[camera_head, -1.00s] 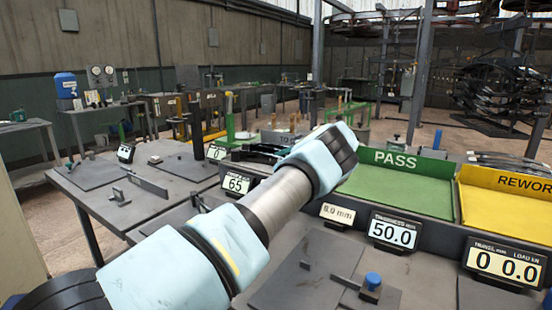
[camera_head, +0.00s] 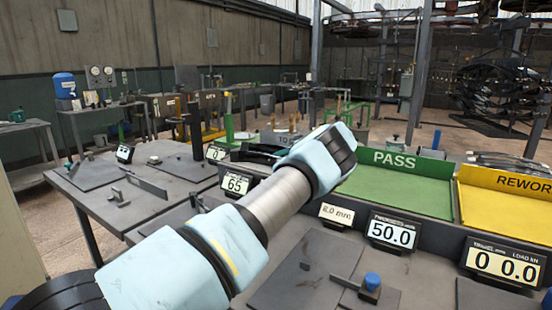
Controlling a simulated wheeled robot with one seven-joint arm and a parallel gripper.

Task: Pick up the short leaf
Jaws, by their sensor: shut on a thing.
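My arm reaches from the lower left to the middle of the picture, and its wrist is in front of the trays behind it. My gripper is not in view; the forearm and wrist hide whatever is beyond them. Several dark strips, which look like leaves (camera_head: 262,149), lie just left of my wrist, behind the display reading 65 (camera_head: 236,184). My wrist partly covers that spot. I cannot tell which of them is the short leaf, or whether one is held.
The green PASS tray (camera_head: 405,190) and the yellow REWORK tray (camera_head: 505,212) stand to the right, both bare where visible. In front are a display reading 50.0 (camera_head: 393,233), a load display (camera_head: 505,263) and a blue-knobbed fixture (camera_head: 371,284). A grey table (camera_head: 150,210) stands left.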

